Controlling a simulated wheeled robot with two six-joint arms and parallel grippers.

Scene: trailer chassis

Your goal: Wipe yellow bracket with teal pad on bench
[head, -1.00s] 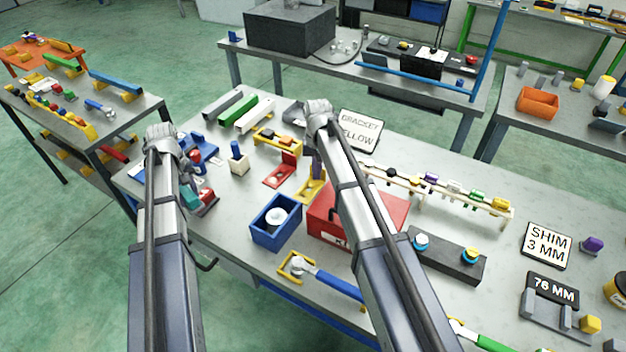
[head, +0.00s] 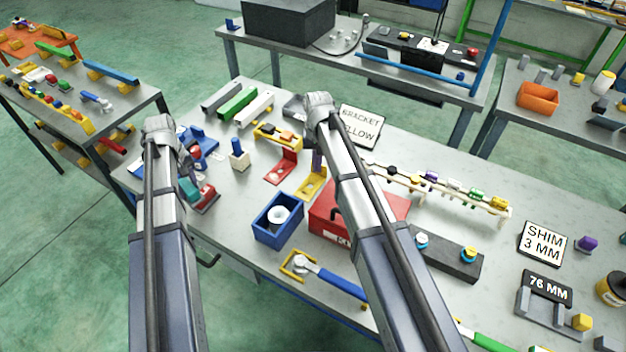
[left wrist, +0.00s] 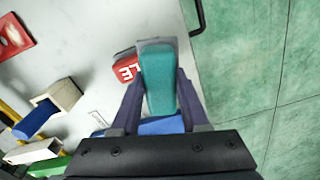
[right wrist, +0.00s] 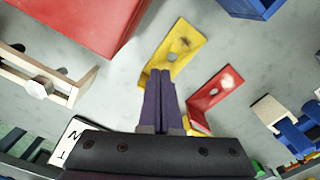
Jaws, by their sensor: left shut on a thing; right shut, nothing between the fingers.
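The teal pad (left wrist: 158,78) is held between the fingers of my left gripper (left wrist: 156,95), which is shut on it above the bench's left edge. The pad also shows in the head view (head: 187,190). The yellow bracket (right wrist: 176,52) lies on the bench with a dark smudge on its plate. It also shows in the head view (head: 312,184), partly behind my right arm. My right gripper (right wrist: 160,82) is shut and empty, its fingertips over the near end of the yellow bracket; I cannot tell if they touch it.
A red bracket (right wrist: 215,92) with a pale smudge lies beside the yellow one. A red toolbox (head: 328,222) and a blue bin (head: 277,220) stand close by. A sign (head: 361,126) lies behind my right gripper. A blue-handled brush-like tool (head: 330,277) lies at the front.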

